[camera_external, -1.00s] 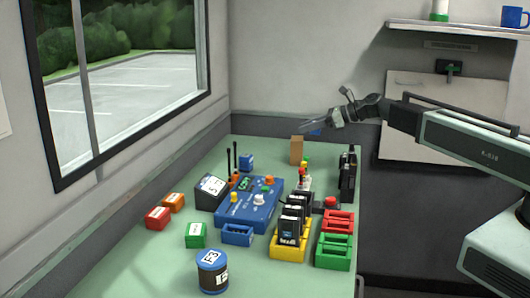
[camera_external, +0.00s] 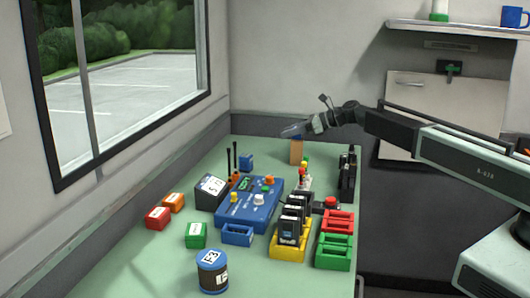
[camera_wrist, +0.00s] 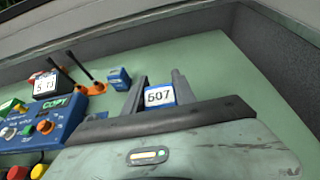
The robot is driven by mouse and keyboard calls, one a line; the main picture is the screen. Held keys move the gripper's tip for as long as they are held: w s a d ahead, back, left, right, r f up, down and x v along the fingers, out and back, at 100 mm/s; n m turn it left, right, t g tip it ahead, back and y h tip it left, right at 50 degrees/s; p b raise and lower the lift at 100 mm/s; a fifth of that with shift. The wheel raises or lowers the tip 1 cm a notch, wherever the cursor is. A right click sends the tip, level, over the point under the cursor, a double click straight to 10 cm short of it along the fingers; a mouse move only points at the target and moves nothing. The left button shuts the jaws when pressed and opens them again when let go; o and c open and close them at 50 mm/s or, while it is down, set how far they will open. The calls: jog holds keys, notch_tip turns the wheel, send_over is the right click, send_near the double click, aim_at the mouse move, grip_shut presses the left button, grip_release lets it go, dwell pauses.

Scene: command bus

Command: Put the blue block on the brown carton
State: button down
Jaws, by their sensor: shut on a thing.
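My gripper (camera_external: 290,132) is shut on a blue block, with the fingers also showing in the wrist view (camera_wrist: 158,88). The blue block (camera_wrist: 159,95) has a white label reading 507 and sits between the fingers. In the external view only a little blue shows under the gripper. The brown carton (camera_external: 297,152) stands upright at the back of the green table. My gripper is just above its top in the picture; whether the block touches it I cannot tell. The carton cannot be made out in the wrist view.
Another blue block (camera_external: 246,162) stands on the table left of the carton. A blue control box (camera_external: 250,204), a yellow rack (camera_external: 288,249) of dark units, red and green trays (camera_external: 333,254) and a black radio (camera_external: 347,176) fill the middle and right. A wall borders the back.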

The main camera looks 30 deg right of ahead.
jog(key=shift+f, duration=0.2)
jog(key=c, duration=1)
grip_release()
jog(key=shift+r, duration=0.1)
jog(key=p+v, duration=0.4)
jog(key=v, duration=0.8)
jog(key=shift+r+p, duration=0.2)
jog(key=shift+p, duration=0.1)
